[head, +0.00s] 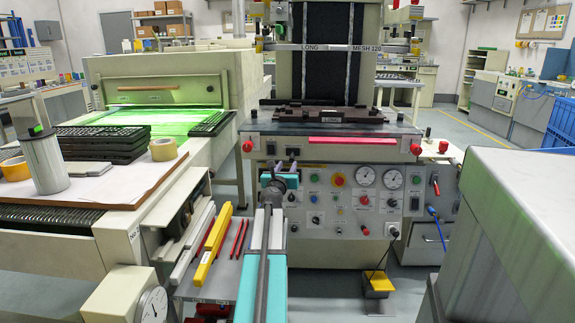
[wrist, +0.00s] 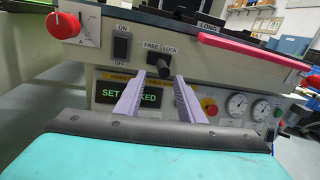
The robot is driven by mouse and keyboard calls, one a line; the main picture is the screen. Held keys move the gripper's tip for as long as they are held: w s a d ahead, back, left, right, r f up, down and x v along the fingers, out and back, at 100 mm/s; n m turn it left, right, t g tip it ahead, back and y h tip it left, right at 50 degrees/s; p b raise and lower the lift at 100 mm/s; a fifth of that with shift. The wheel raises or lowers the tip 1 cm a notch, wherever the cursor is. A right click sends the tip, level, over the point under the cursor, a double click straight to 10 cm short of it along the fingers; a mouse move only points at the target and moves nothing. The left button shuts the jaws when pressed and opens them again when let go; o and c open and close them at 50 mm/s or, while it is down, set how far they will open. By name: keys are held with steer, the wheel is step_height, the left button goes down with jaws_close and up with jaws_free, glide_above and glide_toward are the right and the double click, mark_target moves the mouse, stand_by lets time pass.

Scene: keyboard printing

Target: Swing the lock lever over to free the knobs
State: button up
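The lock lever (wrist: 159,66) is a small black lever on the machine's front panel, under the words FREE and LOCK. Its handle hangs down and slightly right in the wrist view. My gripper (wrist: 159,82) is open, its two pale purple fingers pointing at the lever from just below, one to each side. Whether they touch it cannot be told. In the head view my gripper (head: 279,180) is in front of the panel, below the lever's area. A green-lettered display (wrist: 128,94) is partly covered by a finger; "SET" and "KED" show. A red knob (wrist: 62,25) has a white dial plate.
An ON/OFF switch (wrist: 122,44) is left of the lever. A pink-red bar (wrist: 250,52) runs along the upper edge. A red button (wrist: 209,106) and gauges (wrist: 238,104) are to the right. A yellow squeegee-like bar (head: 212,246) lies on a rack left of my arm.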

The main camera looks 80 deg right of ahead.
steer(key=a, duration=0.6)
steer(key=shift+s+a+p, duration=0.25)
steer(key=shift+s+p, duration=0.15)
steer(key=shift+s, duration=0.05)
